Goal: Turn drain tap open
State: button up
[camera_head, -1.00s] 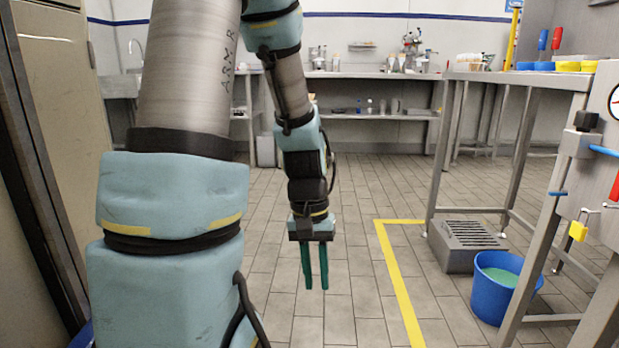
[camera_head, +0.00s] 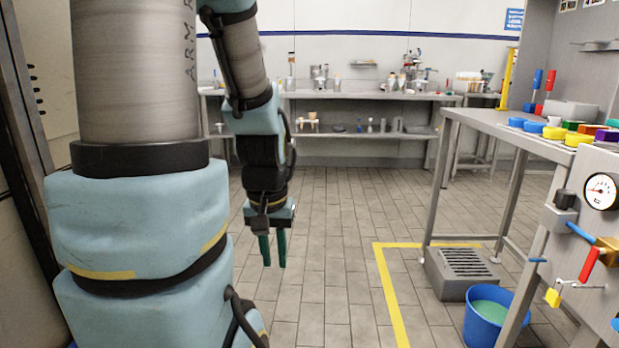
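A grey panel (camera_head: 577,215) with fittings stands at the right edge. It carries a red lever (camera_head: 590,265), tilted, beside a brass-coloured fitting (camera_head: 608,246), and a blue bar (camera_head: 581,232) above. I cannot tell for certain which of these is the drain tap. A blue bucket (camera_head: 478,329) holding green liquid stands on the floor below and left of the panel. My gripper (camera_head: 273,262) hangs fingers down over the floor left of centre, far from the panel. Its two green fingers are apart with a narrow gap, and nothing is between them.
A pressure gauge (camera_head: 601,191) and a yellow tag or padlock (camera_head: 553,297) are on the panel. A metal table (camera_head: 500,122) bears coloured blocks. A slotted grey box (camera_head: 461,268) is on the floor beneath it. Yellow floor tape (camera_head: 391,300) runs between my gripper and the bucket. The central floor is clear.

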notch_tip(320, 180, up, 23)
jog(key=p, duration=2)
jog(key=shift+f, duration=0.15)
